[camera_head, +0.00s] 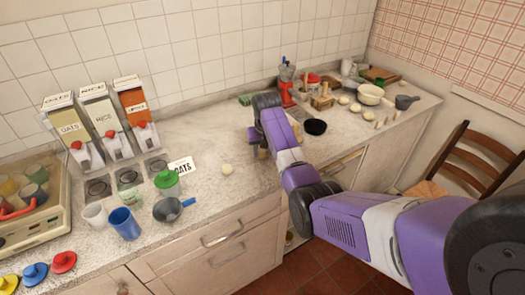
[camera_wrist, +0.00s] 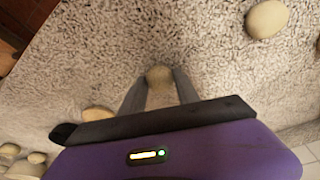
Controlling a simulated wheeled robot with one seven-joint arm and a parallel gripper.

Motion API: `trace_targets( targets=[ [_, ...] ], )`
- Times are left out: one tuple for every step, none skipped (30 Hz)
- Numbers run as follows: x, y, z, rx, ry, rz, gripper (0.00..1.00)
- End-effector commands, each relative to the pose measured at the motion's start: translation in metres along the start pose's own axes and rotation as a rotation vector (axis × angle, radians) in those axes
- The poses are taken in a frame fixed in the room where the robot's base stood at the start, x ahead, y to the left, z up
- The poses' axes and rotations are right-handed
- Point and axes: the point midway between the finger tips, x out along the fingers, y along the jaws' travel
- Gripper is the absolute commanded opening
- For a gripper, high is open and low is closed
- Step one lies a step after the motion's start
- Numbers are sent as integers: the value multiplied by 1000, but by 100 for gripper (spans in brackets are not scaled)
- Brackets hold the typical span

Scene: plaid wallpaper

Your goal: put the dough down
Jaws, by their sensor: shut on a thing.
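In the wrist view, my gripper (camera_wrist: 158,82) is shut on a small pale ball of dough (camera_wrist: 158,75), held between its two fingertips above the speckled counter (camera_wrist: 190,50). I cannot tell whether the dough touches the counter. In the head view, my gripper (camera_head: 262,153) is low over the middle of the counter (camera_head: 215,215), and my arm hides most of it and the held dough. A loose dough ball (camera_head: 227,169) lies on the counter left of my gripper. The wrist view shows dough balls at the top right (camera_wrist: 267,20) and left (camera_wrist: 97,114).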

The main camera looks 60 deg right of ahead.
Motion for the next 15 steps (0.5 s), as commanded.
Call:
trace_targets(
  targets=[
    [2, 0, 1, 0, 0, 0, 0],
    [2, 0, 1, 0, -1, 0, 40],
    [2, 0, 0, 0, 0, 0, 47],
    [2, 0, 0, 0, 0, 0, 53],
    [2, 0, 1, 0, 0, 0, 59],
    [2, 0, 0, 0, 0, 0, 60],
    [2, 0, 0, 0, 0, 0, 60],
    [2, 0, 0, 0, 0, 0, 60],
    [2, 0, 0, 0, 0, 0, 60],
    [2, 0, 0, 0, 0, 0, 60],
    [2, 0, 0, 0, 0, 0, 60],
    [2, 0, 0, 0, 0, 0, 60],
    [1, 0, 0, 0, 0, 0, 60],
    [1, 0, 0, 0, 0, 0, 60],
    [0, 0, 0, 0, 0, 0, 60]
  ],
)
